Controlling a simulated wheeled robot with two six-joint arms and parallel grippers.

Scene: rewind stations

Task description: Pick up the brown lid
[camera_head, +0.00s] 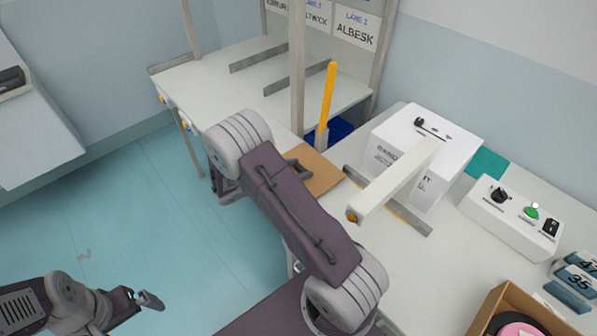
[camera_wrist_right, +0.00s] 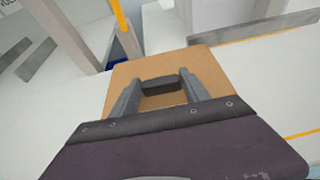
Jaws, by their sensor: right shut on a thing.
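The brown lid (camera_head: 318,172) is a flat, square tan panel on the white table, near the foot of a grey post. In the right wrist view the lid (camera_wrist_right: 190,62) fills the area ahead of my fingers and has a dark handle (camera_wrist_right: 160,85) at its middle. My right gripper (camera_wrist_right: 159,88) is shut on that handle, one finger at each end. In the head view my right gripper (camera_head: 296,165) is partly hidden behind my own arm. I cannot tell whether the lid touches the table. My left gripper (camera_head: 149,300) is empty over the floor at lower left, its fingers apart.
A yellow stick (camera_head: 328,95) stands upright beside a blue container (camera_head: 343,128) behind the lid. A white box with a protruding arm (camera_head: 395,182) stands to the right. A control box (camera_head: 510,215) and a cardboard box (camera_head: 488,308) lie further right. Posts rise at the back.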

